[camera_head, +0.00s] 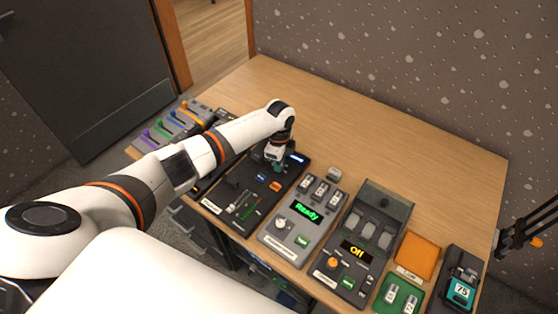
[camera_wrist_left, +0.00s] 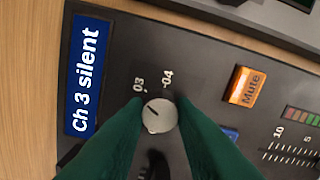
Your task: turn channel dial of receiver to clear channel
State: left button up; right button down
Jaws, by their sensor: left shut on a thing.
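The receiver (camera_head: 237,207) is a dark panel on the wooden table, with its blue display at the far end. In the left wrist view the display (camera_wrist_left: 84,75) reads "Ch 3 silent". The pale round channel dial (camera_wrist_left: 160,116) has a dark pointer line directed toward the 03 mark; a 04 mark lies beside it. My left gripper (camera_head: 275,164) reaches down over the far part of the receiver. In the left wrist view its green fingers (camera_wrist_left: 158,122) are shut on the dial, one on each side. The dial is hidden in the head view. My right gripper is not in view.
The receiver also has an orange Mute button (camera_wrist_left: 245,88) and fader scales. A grey "Ready" unit (camera_head: 300,223) and an "Off" unit (camera_head: 361,240) stand to the right. A colored fader panel (camera_head: 172,124) stands left. The table's back is bare.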

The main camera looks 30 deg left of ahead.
pick_arm(q)
jog(key=o, duration=1)
notch_tip(320, 180, up, 12)
jog(key=b, duration=0.1)
